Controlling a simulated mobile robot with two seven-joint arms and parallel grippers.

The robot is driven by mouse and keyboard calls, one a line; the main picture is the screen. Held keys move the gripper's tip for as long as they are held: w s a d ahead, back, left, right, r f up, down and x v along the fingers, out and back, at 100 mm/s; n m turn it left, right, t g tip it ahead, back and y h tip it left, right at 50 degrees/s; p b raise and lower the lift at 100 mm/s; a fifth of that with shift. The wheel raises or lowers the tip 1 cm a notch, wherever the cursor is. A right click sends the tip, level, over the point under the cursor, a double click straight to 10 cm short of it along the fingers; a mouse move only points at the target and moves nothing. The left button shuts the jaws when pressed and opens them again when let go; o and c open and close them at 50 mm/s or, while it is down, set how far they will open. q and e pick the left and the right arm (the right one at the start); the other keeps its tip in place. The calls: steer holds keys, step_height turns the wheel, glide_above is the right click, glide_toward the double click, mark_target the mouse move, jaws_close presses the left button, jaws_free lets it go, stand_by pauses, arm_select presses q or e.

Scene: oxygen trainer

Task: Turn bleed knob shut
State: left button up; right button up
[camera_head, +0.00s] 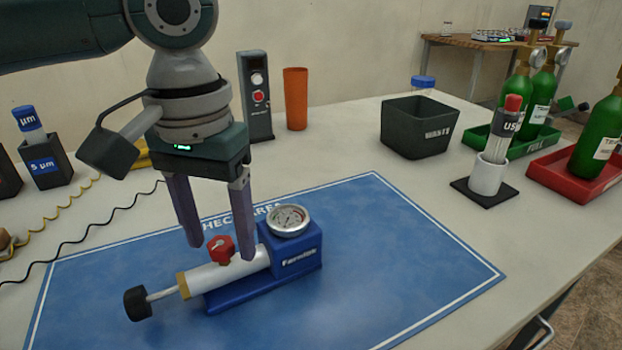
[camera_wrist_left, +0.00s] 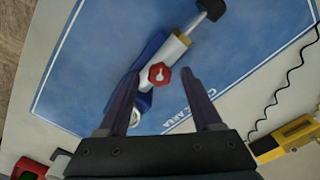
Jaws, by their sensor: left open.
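The red bleed knob (camera_head: 221,249) sits on top of the white cylinder (camera_head: 215,276) of a blue hand pump with a round gauge (camera_head: 289,220) and a black plunger handle (camera_head: 137,303). My left gripper (camera_head: 220,253) is open and points down over the pump, its two purple fingers on either side of the knob in the picture. In the left wrist view the red knob (camera_wrist_left: 160,74), with a white mark on its face, shows between and slightly beyond the open fingertips (camera_wrist_left: 160,76). I cannot tell whether any finger touches it. My right gripper is not seen.
The pump rests on a blue mat (camera_head: 400,260). Behind stand a black switch box (camera_head: 254,95), an orange cup (camera_head: 296,98) and a black waste bin (camera_head: 415,128). Green cylinders stand in trays at right. Cables lie at left. The mat's right part is clear.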

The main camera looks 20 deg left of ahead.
arm_select(q)
jaws_close()
stand_by(0.4)
